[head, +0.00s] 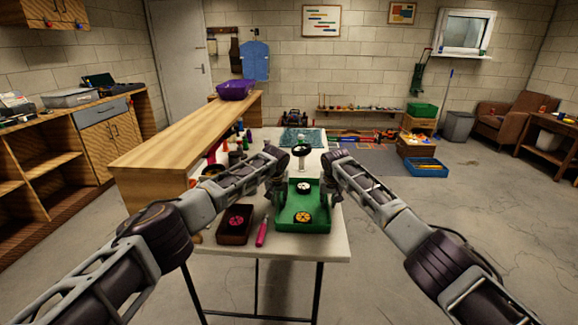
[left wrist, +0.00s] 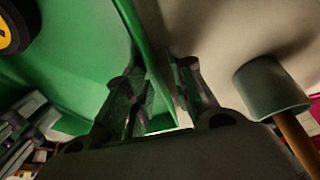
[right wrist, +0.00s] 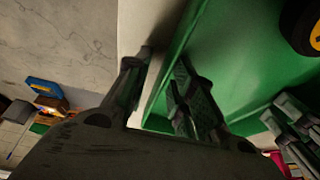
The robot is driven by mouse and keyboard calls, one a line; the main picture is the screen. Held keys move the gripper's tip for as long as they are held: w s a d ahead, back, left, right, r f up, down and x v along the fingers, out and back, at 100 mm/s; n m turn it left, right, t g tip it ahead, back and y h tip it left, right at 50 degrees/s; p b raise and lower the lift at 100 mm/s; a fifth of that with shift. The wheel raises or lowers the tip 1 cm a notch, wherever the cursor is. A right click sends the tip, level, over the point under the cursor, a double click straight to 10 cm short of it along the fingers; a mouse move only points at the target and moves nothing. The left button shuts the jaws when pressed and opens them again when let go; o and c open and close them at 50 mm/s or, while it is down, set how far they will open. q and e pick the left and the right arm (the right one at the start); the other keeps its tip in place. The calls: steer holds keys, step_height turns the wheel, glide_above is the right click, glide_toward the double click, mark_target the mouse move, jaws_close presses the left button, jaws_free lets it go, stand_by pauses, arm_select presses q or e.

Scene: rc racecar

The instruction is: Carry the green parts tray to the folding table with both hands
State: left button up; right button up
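The green parts tray (head: 303,229) lies flat on the near end of a white-topped table (head: 335,248) with thin dark legs. My left gripper (head: 276,190) is at the tray's left side. In the left wrist view (left wrist: 160,95) its fingers stand apart on either side of the green wall. My right gripper (head: 329,188) is at the right side. In the right wrist view (right wrist: 157,92) its fingers also straddle the wall, with a gap showing. I cannot tell which table is the folding table.
A dark tray with a pink-hubbed wheel (head: 236,223) and a pink-handled tool (head: 262,232) lie left of the green tray. A long wooden counter (head: 190,140) runs along the left, with a purple bin (head: 236,90) on it. The concrete floor at right (head: 480,210) is clear.

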arm_select(q)
steer(key=shift+s+d+r, duration=0.1)
steer(key=shift+r, duration=0.1)
arm_select(e)
steer(key=shift+a, duration=0.1)
arm_select(q)
steer(key=v, duration=1.1)
steer(key=shift+r, duration=0.25)
steer(key=shift+s, duration=0.1)
arm_select(e)
steer(key=shift+s+r, duration=0.1)
steer(key=shift+r, duration=0.1)
stand_by(0.5)
steer(key=v, duration=1.1)
steer(key=shift+r, duration=0.25)
arm_select(q)
steer(key=shift+s, duration=0.1)
arm_select(e)
steer(key=shift+s+f, duration=0.1)
steer(key=shift+s, duration=0.1)
